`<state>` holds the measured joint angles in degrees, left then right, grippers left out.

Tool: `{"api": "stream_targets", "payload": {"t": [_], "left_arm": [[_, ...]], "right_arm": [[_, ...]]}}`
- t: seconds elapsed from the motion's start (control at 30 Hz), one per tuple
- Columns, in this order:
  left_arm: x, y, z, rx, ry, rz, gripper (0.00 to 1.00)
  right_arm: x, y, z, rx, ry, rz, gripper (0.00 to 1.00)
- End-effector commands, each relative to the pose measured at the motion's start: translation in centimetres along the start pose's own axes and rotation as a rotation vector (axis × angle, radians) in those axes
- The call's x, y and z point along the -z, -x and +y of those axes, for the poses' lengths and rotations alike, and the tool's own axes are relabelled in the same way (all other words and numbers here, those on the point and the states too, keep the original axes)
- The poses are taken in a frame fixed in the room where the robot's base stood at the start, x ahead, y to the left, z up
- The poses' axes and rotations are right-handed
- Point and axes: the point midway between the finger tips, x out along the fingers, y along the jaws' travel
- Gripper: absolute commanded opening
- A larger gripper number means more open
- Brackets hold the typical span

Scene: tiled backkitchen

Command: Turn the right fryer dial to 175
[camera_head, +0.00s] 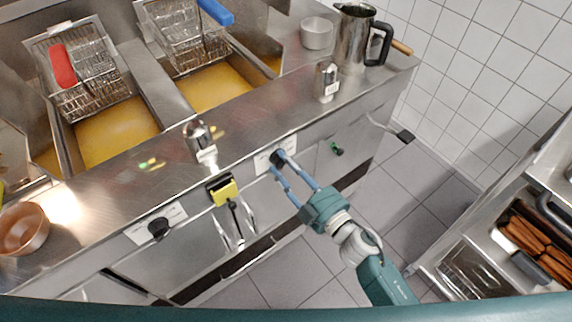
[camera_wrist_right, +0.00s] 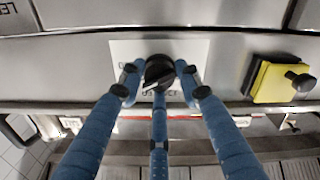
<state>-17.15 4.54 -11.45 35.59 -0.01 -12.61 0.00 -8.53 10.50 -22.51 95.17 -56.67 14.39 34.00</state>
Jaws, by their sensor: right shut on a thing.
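The right fryer dial is a black knob (camera_wrist_right: 158,72) on a white label plate (camera_wrist_right: 122,50) on the steel fryer front. In the head view the plate (camera_head: 262,163) shows beside my right gripper (camera_head: 280,163), whose blue fingertips are at the knob. In the wrist view the gripper (camera_wrist_right: 157,80) has fingers on both sides of the knob and one below it; it is shut on the knob. A pale pointer line crosses the knob. The printing is partly covered and I cannot read the setting. My left gripper is not in view.
The left dial (camera_head: 158,228) is on the same front. Fryer baskets (camera_head: 90,75), a metal jug (camera_head: 354,40) and a copper bowl (camera_head: 22,229) are above. Tiled floor (camera_head: 300,270) is clear.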

Motion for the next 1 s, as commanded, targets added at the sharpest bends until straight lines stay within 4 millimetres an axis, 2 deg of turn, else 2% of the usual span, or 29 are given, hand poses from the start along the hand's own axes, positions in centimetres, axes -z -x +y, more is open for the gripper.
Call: {"api": "stream_targets", "payload": {"t": [0.33, 0.37, 0.43, 0.77, 0.87, 1.0], "left_arm": [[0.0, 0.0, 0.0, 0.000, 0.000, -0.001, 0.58], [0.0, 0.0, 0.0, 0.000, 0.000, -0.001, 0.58], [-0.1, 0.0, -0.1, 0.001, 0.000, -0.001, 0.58], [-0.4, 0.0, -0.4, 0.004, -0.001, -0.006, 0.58], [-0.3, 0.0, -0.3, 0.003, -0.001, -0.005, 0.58], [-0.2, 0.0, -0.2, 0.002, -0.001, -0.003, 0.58]], "right_arm": [[0.2, -0.1, 0.2, -0.003, 0.033, 0.004, 0.08], [0.2, -0.1, 0.2, -0.003, 0.033, 0.004, 0.38], [0.2, -0.1, 0.2, -0.003, 0.033, 0.004, 0.52], [0.1, 0.2, 0.1, -0.001, 0.031, 0.002, 0.52], [0.0, 1.1, 0.0, -0.001, 0.030, 0.000, 0.52], [-0.1, 3.6, 0.0, 0.001, 0.031, -0.002, 0.52]]}}
